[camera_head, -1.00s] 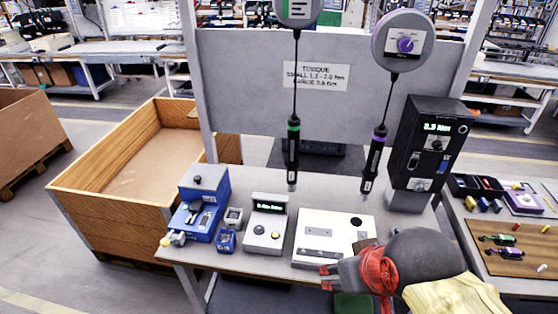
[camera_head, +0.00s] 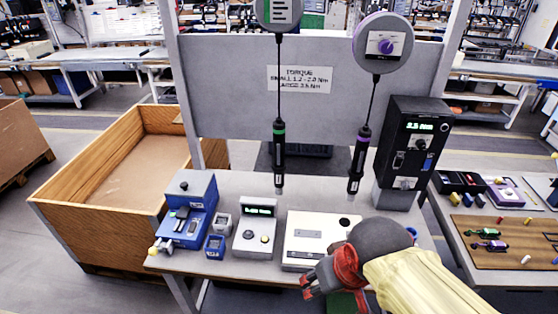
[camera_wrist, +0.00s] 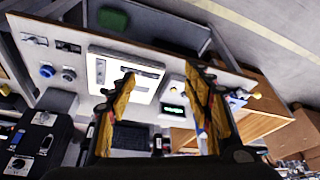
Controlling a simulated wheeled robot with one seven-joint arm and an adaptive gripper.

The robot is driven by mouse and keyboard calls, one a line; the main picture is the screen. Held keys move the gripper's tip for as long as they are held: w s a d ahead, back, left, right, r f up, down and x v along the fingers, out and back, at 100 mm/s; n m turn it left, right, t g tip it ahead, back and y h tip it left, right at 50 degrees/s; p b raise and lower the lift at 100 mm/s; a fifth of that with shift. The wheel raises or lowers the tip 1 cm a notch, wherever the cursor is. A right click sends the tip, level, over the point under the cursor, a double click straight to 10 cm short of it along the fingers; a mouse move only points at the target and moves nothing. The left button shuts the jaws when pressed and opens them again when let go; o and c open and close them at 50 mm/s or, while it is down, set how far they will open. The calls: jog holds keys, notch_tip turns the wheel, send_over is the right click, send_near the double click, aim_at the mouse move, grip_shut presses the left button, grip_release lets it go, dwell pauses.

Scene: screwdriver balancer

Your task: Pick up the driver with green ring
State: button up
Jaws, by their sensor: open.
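The driver with the green ring (camera_head: 279,150) is black and hangs upright on a cable from a round balancer (camera_head: 278,12) with a green label. It hangs above the bench, left of a like driver with a purple ring (camera_head: 359,160) under a purple-rimmed balancer (camera_head: 383,43). My gripper (camera_head: 308,287) is at the bench's front edge, low and to the right of the green-ringed driver, apart from it. In the wrist view its two yellow-padded fingers (camera_wrist: 165,85) stand apart with nothing between them. I cannot make out the green-ringed driver in the wrist view.
On the bench stand a white panel box (camera_head: 305,237), a grey display unit (camera_head: 256,230), a blue device (camera_head: 187,210) and a tall black torque tester (camera_head: 407,150). A grey board (camera_head: 230,90) rises behind the drivers. A wooden crate (camera_head: 75,215) stands at left.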

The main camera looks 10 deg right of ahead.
jog(key=w+a+f, duration=0.2)
jog(key=w+f, duration=0.2)
jog(key=m+t+h, duration=0.2)
jog(key=t+h, duration=0.1)
jog(key=t, duration=1.1)
send_near(280, 144)
jog(key=w, duration=0.4)
jog(key=shift+w, duration=0.3)
jog(key=w, duration=0.2)
jog(key=w+d, duration=0.1)
jog(key=w, duration=0.3)
jog(key=shift+w+d, duration=0.25)
jog(key=shift+w, duration=0.4)
